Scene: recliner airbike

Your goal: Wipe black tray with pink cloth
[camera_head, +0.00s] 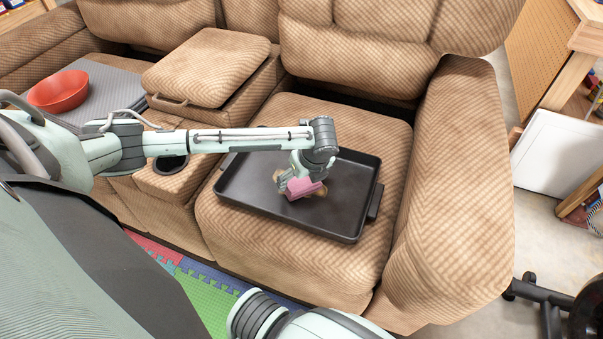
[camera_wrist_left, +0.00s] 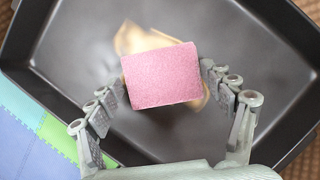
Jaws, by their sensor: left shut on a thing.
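The black tray (camera_head: 343,205) lies on the right seat of the brown recliner sofa. My left gripper (camera_head: 304,190) is over the middle of the tray, shut on the pink cloth (camera_head: 303,188), which looks like a small folded block. In the left wrist view the pink cloth (camera_wrist_left: 163,76) sits between the two fingers of the left gripper (camera_wrist_left: 160,85). A tan-brown stain (camera_wrist_left: 140,38) on the tray floor shows around the cloth, partly hidden by it. I cannot tell whether the cloth touches the tray. My right gripper is not in view.
The sofa's right armrest (camera_head: 452,190) rises beside the tray. A red bowl (camera_head: 59,91) sits on a grey surface at the left. A cup holder (camera_head: 170,165) is in the console. Colored foam mats (camera_head: 205,290) lie on the floor in front. A white panel (camera_head: 560,160) stands at the right.

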